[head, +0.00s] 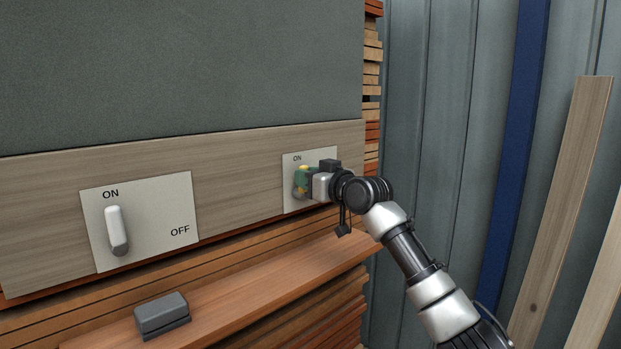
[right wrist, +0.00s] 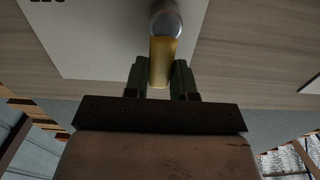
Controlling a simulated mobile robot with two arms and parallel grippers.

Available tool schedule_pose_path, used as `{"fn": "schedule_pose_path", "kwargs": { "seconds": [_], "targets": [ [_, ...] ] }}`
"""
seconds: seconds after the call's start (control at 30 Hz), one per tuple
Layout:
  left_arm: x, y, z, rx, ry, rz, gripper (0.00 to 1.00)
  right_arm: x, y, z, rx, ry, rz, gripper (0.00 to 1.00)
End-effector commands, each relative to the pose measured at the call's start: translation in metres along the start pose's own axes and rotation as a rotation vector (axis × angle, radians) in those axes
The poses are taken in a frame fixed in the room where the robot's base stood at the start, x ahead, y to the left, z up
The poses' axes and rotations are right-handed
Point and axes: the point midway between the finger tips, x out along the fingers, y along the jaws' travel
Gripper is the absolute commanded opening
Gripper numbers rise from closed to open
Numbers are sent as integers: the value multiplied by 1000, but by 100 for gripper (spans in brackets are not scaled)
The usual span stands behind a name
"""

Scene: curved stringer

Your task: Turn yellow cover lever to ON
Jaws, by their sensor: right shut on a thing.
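The yellow cover lever (head: 304,168) is on the right-hand white panel (head: 289,162), largely hidden behind my right gripper in the head view. Its yellow bar and grey round end show in the right wrist view (right wrist: 162,62), between the green fingers. My left gripper is not in view.
A second white panel (head: 160,190) at the left has a white lever (head: 117,230) and the words ON and OFF. A dark grey block (head: 162,316) lies on the wooden ledge (head: 250,300) below. Planks (head: 570,190) lean at the right.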

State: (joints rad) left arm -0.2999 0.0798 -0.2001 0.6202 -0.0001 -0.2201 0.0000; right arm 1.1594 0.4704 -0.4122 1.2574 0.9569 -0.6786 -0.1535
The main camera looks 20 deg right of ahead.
Motion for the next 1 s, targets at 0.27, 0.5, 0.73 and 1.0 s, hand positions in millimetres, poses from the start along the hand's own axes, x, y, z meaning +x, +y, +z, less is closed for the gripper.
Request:
{"fn": "schedule_pose_path", "kwargs": {
  "seconds": [0.27,0.5,0.73,1.0],
  "targets": [
    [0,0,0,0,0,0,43,0,-2,3,-28,-6,0,0],
    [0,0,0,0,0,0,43,1,-2,3,-30,-7,0,0],
    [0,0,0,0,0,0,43,0,-2,2,-28,-5,0,51],
    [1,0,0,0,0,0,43,0,-1,1,-26,-2,0,51]
  ]
}}
